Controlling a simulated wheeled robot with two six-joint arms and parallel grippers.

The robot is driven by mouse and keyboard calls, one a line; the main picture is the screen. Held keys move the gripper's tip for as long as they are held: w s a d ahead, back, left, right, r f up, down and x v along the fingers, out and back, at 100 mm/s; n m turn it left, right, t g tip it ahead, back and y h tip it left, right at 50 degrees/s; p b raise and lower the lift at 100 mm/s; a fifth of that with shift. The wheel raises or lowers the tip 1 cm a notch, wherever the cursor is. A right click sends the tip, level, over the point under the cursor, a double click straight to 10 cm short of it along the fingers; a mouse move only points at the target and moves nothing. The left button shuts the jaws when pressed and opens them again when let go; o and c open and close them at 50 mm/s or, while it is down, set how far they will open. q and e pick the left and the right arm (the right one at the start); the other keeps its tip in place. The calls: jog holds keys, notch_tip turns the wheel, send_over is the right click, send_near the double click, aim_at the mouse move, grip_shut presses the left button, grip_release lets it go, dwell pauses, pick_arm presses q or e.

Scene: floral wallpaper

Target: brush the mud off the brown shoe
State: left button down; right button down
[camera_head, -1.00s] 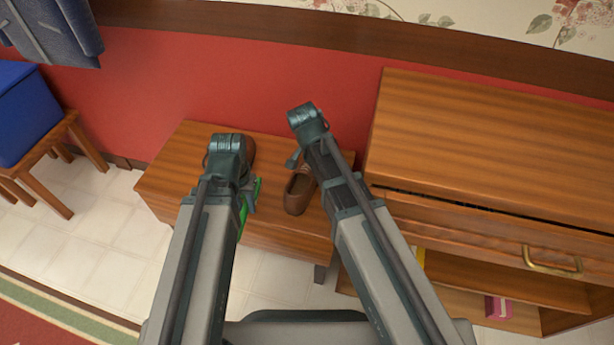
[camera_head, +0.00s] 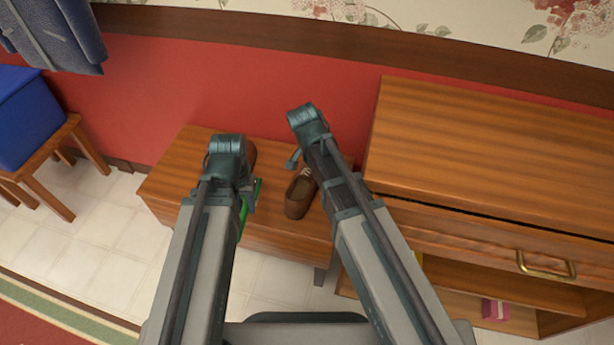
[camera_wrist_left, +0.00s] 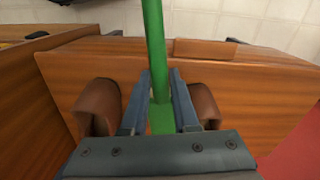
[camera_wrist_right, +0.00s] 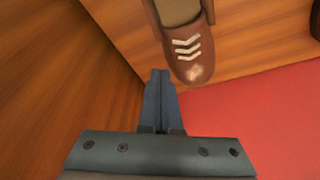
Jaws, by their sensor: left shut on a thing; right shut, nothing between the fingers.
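My left gripper (camera_head: 250,188) is shut on a green brush (camera_wrist_left: 155,45), low over the small wooden bench. Its green handle runs up between the fingers in the left wrist view; I cannot see bristles. One brown shoe (camera_head: 299,194) stands on the bench between my two arms. Another brown shoe (camera_head: 251,158) is partly hidden behind the left gripper. In the left wrist view, brown shoes show on both sides of the fingers (camera_wrist_left: 97,105) (camera_wrist_left: 205,106). My right gripper (camera_wrist_right: 160,75) is shut and empty beside a brown shoe with white laces (camera_wrist_right: 189,48). I cannot make out mud.
The wooden bench (camera_head: 170,180) stands against the red wall. A taller wooden cabinet (camera_head: 480,150) with a brass handle is close on the right. A stool (camera_head: 45,185) with a blue box (camera_head: 25,115) stands at the left. Tiled floor lies in front.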

pick_arm(q)
jog(key=shift+r+p, duration=1.35)
jog(key=shift+r, duration=0.3)
jog(key=shift+f, duration=0.1)
notch_tip(320, 180, up, 12)
jog(key=p, duration=1.1)
jog(key=shift+f, duration=0.25)
